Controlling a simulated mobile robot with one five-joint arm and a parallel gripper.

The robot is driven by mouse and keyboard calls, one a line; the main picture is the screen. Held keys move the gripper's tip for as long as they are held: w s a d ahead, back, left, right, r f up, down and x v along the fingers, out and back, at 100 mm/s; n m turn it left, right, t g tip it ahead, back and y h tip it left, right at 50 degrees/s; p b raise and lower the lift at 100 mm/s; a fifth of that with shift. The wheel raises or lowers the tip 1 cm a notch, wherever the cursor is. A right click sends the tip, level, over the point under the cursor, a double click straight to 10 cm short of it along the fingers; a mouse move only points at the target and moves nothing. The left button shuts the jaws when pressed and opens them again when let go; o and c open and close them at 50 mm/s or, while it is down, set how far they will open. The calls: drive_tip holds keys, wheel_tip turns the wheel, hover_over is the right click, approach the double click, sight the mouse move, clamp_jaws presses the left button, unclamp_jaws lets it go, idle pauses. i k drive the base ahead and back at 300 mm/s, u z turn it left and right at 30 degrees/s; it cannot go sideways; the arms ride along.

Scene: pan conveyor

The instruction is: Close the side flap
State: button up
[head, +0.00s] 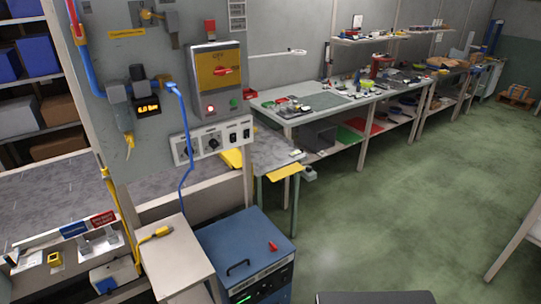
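No part in the head view is clearly marked as the side flap. A flat yellow plate (285,172) sticks out at the front edge of a grey-topped bench (268,148) near the middle. Another yellow piece (232,158) shows at the bench's left end, partly hidden behind the control panel (213,140). I cannot tell whether either is the flap, or whether it is open or shut. My gripper is not in view.
A blue cabinet (235,252) with a black handle and a small red object (273,246) on top stands at bottom centre. A beige box (174,252) stands left of it. A long workbench (345,100) runs along the wall.

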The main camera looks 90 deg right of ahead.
sight(276, 175)
drive_tip(key=z, duration=0.05)
drive_tip(key=k, duration=1.65)
drive_tip(key=z, duration=2.25)
drive_tip(key=i, duration=1.05)
drive_tip(key=u, duration=1.1)
drive_tip(key=k, duration=0.55)
drive_tip(key=u, duration=0.15)
